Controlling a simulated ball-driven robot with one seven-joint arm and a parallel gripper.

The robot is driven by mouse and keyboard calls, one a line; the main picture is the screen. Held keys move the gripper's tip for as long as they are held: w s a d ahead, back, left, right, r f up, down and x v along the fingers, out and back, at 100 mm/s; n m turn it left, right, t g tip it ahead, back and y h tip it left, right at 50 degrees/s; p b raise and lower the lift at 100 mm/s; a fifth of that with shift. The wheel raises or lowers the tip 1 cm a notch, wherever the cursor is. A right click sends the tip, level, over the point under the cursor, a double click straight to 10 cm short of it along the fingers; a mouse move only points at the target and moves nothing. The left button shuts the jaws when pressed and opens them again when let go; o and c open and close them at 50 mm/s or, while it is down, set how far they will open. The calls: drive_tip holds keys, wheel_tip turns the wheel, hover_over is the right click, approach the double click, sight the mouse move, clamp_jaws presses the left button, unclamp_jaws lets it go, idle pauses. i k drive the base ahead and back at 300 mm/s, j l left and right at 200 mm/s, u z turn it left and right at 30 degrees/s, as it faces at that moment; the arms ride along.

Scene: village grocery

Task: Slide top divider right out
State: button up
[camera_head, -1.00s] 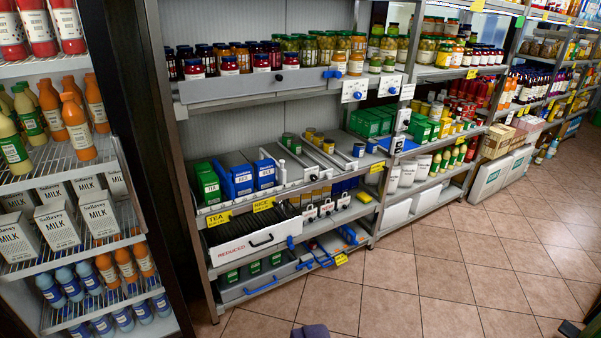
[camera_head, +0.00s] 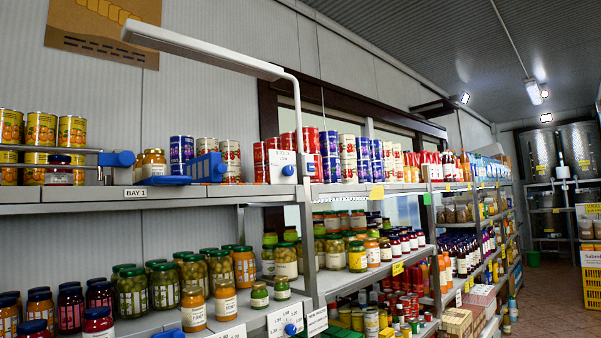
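The top shelf (camera_head: 75,195) of the bay marked "BAY 1" runs across the left and middle. A blue divider-like piece (camera_head: 205,168) stands at its front, between jars on the left and cans on the right; a flat blue part extends from it to the left. Farther left, a grey rail with a blue end block (camera_head: 118,158) runs in front of orange-labelled cans. I cannot tell for certain which of the two blue-ended parts is the top divider. My gripper is not in view.
Blue cans (camera_head: 181,150) and red-and-white cans (camera_head: 230,152) stand close behind the blue piece. A white lamp arm (camera_head: 200,48) hangs above the shelf on a post. Jars (camera_head: 133,290) fill the shelf below. Open floor (camera_head: 550,300) shows at the far right.

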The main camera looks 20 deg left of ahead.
sight(208, 167)
drive_tip(key=i+l, duration=0.1)
drive_tip(key=i, duration=0.4)
drive_tip(key=i+l, duration=0.1)
drive_tip(key=i, duration=0.45)
